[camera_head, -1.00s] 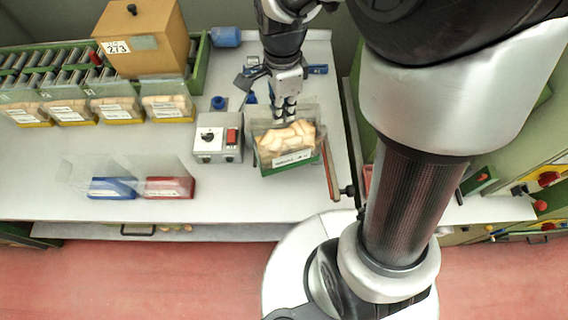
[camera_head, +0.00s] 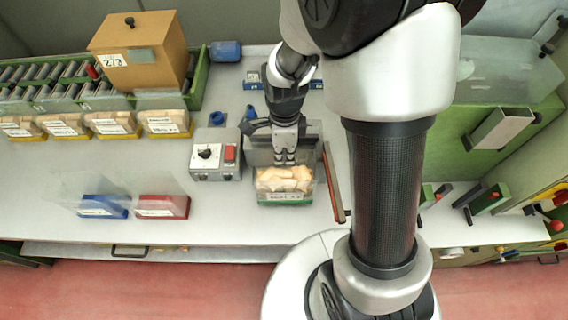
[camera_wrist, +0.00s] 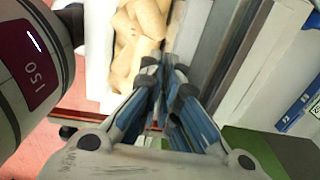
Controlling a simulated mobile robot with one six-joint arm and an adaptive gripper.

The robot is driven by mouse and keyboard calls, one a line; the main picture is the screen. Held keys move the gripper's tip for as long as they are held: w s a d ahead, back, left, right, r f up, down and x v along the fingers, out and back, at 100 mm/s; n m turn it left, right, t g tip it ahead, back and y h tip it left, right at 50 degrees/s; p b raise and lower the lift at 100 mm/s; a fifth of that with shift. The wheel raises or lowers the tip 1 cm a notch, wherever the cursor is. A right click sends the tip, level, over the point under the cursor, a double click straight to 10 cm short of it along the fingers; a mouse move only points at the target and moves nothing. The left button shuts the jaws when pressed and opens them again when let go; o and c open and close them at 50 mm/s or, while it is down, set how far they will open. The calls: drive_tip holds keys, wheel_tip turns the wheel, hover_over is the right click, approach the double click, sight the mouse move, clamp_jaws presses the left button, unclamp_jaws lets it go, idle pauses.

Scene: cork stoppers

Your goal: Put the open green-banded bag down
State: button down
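The open green-banded bag (camera_head: 284,199) is clear, holds several pale corks, and stands upright on or just above the white bench; I cannot tell if its base touches. My gripper (camera_head: 285,158) is above and behind the corks, at the bag's rear wall. In the wrist view my gripper (camera_wrist: 165,75) has its fingers close together on the bag's wall, with the corks (camera_wrist: 138,40) just beyond on the left. The fingers partly hide the film between them.
A grey box with a red switch (camera_head: 230,154) stands close left of the bag, and a reddish bar (camera_head: 333,185) close right. Empty blue-banded (camera_head: 103,209) and red-banded (camera_head: 163,207) bags stand at front left. Filled bags (camera_head: 115,124) and a wooden box (camera_head: 140,52) are behind.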

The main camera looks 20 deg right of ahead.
sight(285, 164)
drive_tip(key=shift+f+b, duration=0.65)
drive_tip(key=shift+f, duration=1.65)
drive_tip(key=shift+f, duration=0.15)
drive_tip(key=c, duration=1.8)
unclamp_jaws()
